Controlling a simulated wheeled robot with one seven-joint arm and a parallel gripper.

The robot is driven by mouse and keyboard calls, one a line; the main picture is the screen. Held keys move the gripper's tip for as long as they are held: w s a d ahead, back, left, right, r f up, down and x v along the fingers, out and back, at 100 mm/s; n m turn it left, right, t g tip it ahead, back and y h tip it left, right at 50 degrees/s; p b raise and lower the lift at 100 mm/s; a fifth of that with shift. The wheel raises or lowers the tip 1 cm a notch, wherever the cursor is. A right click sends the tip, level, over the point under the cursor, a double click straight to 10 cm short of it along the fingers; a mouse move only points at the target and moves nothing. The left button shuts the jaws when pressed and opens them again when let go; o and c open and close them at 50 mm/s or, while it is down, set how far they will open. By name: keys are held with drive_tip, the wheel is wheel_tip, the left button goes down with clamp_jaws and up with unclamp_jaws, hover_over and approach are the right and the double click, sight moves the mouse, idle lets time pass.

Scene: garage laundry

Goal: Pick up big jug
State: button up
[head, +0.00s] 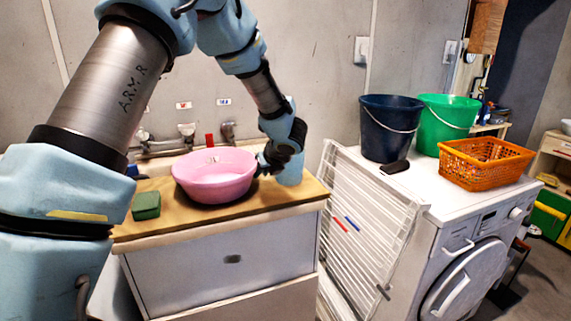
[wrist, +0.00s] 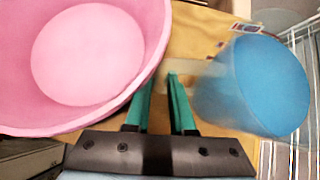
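A blue jug-like container (head: 291,172) stands at the right end of the wooden counter, partly hidden behind my wrist in the head view. In the wrist view the blue container (wrist: 262,85) is right of my fingers, slightly blurred; I see no handle on it. My gripper (head: 266,165) points down between the container and a pink basin (head: 215,185). In the wrist view my gripper (wrist: 163,80) shows two teal fingers with a gap between them and nothing held. The pink basin (wrist: 140,75) is close to the left finger.
A green sponge-like block (head: 146,205) lies at the counter's left front. Taps (head: 228,131) are behind the basin. A white drying rack (head: 355,215) leans right of the counter. The washer top holds a dark blue bucket (head: 388,135), a green bucket (head: 447,118) and an orange basket (head: 485,168).

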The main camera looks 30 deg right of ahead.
clamp_jaws()
idle(1.4)
